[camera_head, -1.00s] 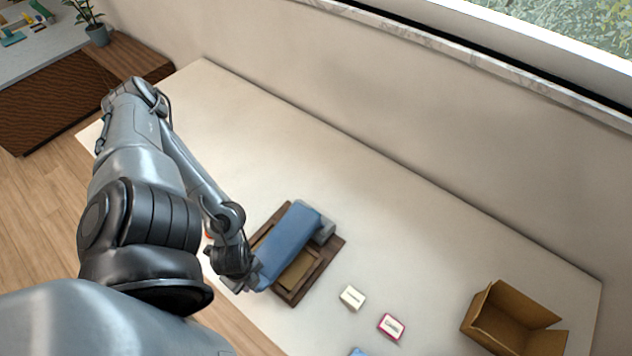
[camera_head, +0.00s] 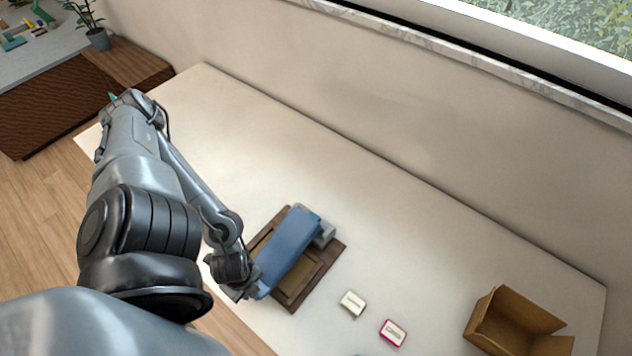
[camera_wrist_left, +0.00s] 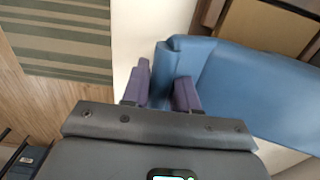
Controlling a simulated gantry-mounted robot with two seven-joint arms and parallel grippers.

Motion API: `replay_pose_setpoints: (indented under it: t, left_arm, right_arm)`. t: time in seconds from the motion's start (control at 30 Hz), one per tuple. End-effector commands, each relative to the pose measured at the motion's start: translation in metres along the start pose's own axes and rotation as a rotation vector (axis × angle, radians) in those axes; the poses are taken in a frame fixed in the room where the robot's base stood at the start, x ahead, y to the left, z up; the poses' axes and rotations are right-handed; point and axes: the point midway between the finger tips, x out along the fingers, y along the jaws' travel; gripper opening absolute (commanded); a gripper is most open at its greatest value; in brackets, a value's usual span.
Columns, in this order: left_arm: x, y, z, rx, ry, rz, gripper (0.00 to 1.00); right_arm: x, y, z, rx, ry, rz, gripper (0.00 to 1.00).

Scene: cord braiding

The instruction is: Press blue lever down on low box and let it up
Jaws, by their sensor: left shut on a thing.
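The blue lever (camera_head: 285,252) is a broad flat bar above the low brown box (camera_head: 330,262), with its far end at a grey round part (camera_head: 325,233) on the box. My left gripper (camera_head: 254,291) is at the lever's near end. In the left wrist view, its two purple-grey fingers (camera_wrist_left: 164,88) are on either side of the raised lip of the lever (camera_wrist_left: 225,75), shut on it. The gap between lever and box is hard to judge. My right gripper is in neither view.
A white block (camera_head: 352,303) and a red-edged block (camera_head: 393,332) lie right of the box on the pale table (camera_head: 400,235). An open cardboard carton (camera_head: 500,325) stands at the right end. The table behind the box is clear.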

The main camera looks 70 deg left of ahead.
Motion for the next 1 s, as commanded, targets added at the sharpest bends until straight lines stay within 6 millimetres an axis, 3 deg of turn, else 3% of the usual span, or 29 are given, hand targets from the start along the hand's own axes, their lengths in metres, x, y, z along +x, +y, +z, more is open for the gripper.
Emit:
replay_pose_setpoints:
  t: [0.73,1.0]
  left_arm:
    - [0.023,0.001,0.0,0.0,0.0,0.001,0.11]
    - [0.022,0.0,0.001,0.0,-0.001,0.001,0.11]
  right_arm:
    - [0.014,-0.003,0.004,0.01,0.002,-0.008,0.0]
    - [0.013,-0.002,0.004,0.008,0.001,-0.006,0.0]
